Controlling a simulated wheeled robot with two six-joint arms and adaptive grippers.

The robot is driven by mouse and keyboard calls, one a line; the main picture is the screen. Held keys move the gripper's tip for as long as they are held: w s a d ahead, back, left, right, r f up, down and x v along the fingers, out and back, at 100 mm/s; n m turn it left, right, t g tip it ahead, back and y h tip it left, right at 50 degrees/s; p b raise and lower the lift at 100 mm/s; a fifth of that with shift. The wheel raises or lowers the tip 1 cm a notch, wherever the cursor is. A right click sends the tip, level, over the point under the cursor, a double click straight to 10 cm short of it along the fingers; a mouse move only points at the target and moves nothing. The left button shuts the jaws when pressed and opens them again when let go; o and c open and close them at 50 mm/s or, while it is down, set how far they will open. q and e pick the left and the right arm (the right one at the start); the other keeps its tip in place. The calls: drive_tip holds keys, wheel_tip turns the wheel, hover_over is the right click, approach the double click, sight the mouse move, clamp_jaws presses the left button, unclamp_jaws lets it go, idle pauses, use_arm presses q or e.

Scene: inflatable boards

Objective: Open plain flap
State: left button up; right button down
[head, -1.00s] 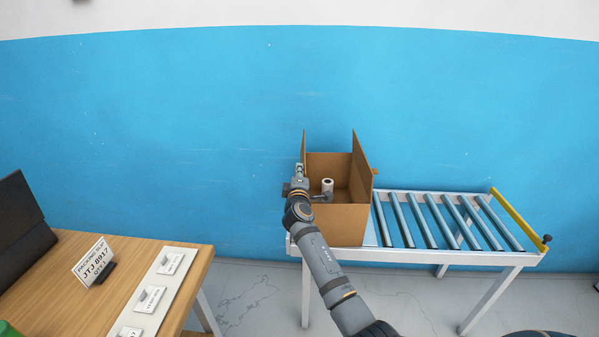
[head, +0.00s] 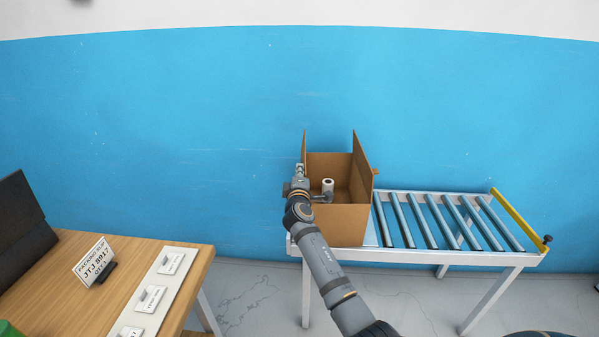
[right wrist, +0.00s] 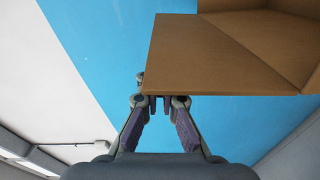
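An open brown cardboard box (head: 345,222) stands at the left end of a roller table. Its left flap (head: 304,146) and right flap (head: 361,160) both stand up; I see no marking on either. My right gripper (head: 299,170) is at the box's left side, by the left flap. In the right wrist view a bare cardboard flap (right wrist: 200,60) lies just past the fingertips (right wrist: 160,102). The fingers converge and look shut, with their tips at the flap's edge; whether they touch it is unclear. My left gripper is not in view.
A white roll (head: 328,185) with a dark core shows inside the box. The roller table (head: 450,222) is clear to the right, with a yellow bar (head: 520,219) at its end. A wooden table (head: 130,265) at left holds a packing slip sign (head: 94,262) and a label strip (head: 150,299).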

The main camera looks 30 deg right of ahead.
drive_tip(key=shift+f, duration=0.3)
drive_tip(key=c, duration=1.5)
unclamp_jaws()
drive_tip(key=shift+w+r, duration=0.1)
drive_tip(key=v, duration=1.2)
